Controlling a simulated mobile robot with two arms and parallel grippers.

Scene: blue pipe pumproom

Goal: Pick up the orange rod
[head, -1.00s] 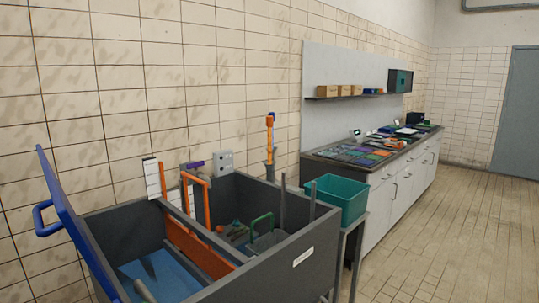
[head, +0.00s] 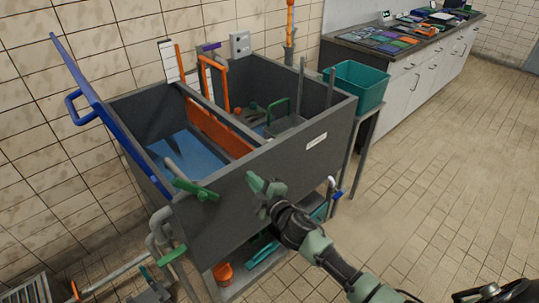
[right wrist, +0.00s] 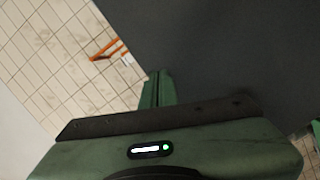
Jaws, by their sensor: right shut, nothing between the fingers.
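Several orange things could be the rod, and I cannot tell which one is. A slim orange upright (head: 180,62) stands at the tank's back, left of a bent orange frame (head: 225,85). An orange pole (head: 290,18) stands upright in a grey holder by the wall, its top cut off. My right gripper (head: 266,186) is shut and empty, in front of the tank's front wall and apart from these orange things. The right wrist view shows an orange frame (right wrist: 107,50) beyond the dark surface. My left gripper is not in view.
The grey two-part tank (head: 285,150) has blue-floored left and cluttered right compartments, split by an orange panel (head: 215,128). A teal bin (head: 355,88) stands at right.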

